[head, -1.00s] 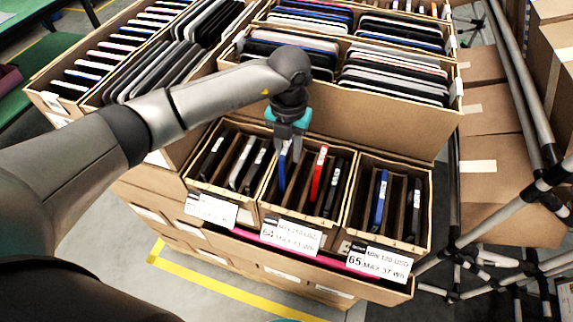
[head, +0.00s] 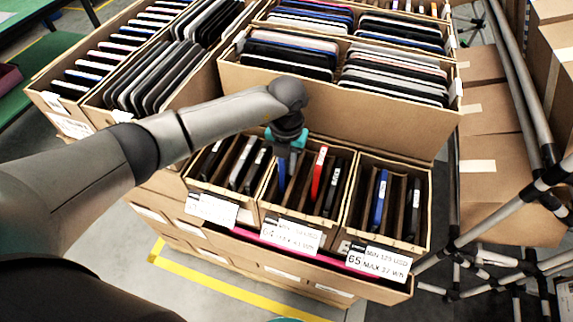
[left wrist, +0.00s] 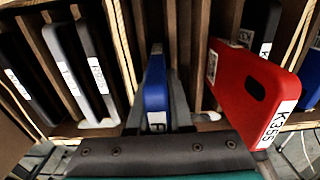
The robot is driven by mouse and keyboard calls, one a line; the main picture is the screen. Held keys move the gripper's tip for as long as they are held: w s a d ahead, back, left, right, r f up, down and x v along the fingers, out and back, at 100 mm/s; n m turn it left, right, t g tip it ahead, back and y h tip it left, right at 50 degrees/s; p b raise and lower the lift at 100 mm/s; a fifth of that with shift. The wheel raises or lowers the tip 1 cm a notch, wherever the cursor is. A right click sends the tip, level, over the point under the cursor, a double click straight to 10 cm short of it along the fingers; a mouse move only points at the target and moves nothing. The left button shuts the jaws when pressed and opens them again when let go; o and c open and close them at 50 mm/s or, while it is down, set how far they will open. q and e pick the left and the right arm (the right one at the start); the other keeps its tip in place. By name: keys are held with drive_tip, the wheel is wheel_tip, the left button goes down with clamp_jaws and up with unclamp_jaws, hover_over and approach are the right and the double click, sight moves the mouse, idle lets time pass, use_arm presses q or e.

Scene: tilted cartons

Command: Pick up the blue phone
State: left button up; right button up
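A blue phone (head: 282,176) stands on edge in the left part of the middle front carton (head: 270,213). My left gripper (head: 284,158) is right above it, pointing down, with its fingers low in the carton. In the left wrist view the blue phone (left wrist: 156,92) lies between the two dark fingers (left wrist: 157,100), one on each side. The gaps beside it look very small, and I cannot tell whether the fingers press on it. Another blue phone (head: 379,199) stands in the right front carton. My right gripper is not in view.
A red phone (head: 318,172) stands close to the right of my left gripper, also in the wrist view (left wrist: 248,95). Cardboard dividers and dark phones fill the neighbouring slots. A tall carton wall (head: 350,118) rises behind. Grey poles (head: 520,90) stand at the right.

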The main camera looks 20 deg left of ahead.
use_arm(q)
drive_tip(key=shift+r, duration=0.15)
clamp_jaws()
wheel_tip(320, 180, up, 20)
idle(0.6)
drive_tip(key=shift+r+p, duration=0.55)
drive_tip(key=shift+r, duration=0.1)
idle(0.7)
wheel_tip(320, 180, up, 3)
drive_tip(key=shift+f+p, duration=0.1)
drive_tip(key=shift+p, duration=0.8)
